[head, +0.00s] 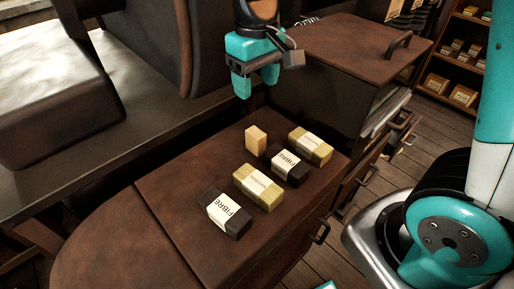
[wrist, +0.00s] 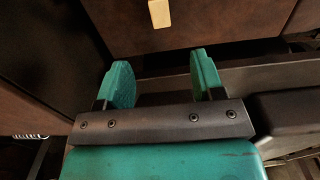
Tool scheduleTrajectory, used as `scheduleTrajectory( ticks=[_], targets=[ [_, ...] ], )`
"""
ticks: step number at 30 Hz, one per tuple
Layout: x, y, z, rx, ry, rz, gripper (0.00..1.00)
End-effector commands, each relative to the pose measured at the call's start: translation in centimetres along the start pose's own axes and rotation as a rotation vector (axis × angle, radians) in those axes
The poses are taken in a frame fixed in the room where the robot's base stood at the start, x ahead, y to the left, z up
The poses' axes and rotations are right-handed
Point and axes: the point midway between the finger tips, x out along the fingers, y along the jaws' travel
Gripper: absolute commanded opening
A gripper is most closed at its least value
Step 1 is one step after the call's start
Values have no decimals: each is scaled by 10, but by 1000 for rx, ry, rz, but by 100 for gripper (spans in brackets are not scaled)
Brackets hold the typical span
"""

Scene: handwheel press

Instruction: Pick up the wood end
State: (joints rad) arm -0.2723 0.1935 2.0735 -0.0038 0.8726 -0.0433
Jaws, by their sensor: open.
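The wood end (head: 255,140) is a small plain tan block standing on the brown cabinet top, at the back left of a group of labelled blocks. It also shows at the top edge of the wrist view (wrist: 159,13), partly cut off. My gripper (head: 257,82) is above and behind the wood end, apart from it. In the wrist view my gripper (wrist: 163,80) has its two teal fingers wide apart with nothing between them, and the wood end lies beyond the fingertips.
Two dark FIBRE blocks (head: 229,215) (head: 287,166) and two yellowish labelled blocks (head: 258,187) (head: 310,145) lie near the wood end. The cabinet top (head: 165,185) is clear at left.

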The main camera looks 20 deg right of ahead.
Motion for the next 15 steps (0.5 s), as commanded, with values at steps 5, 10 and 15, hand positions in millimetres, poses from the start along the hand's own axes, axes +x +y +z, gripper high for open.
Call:
scheduleTrajectory(
  ticks=[5, 10, 15],
  targets=[
    [34, 2, 0, 5, -10, 4, 62],
    [73, 2, 1, 5, -11, 3, 62],
    [104, 1, 0, 5, -8, 3, 62]
  ],
)
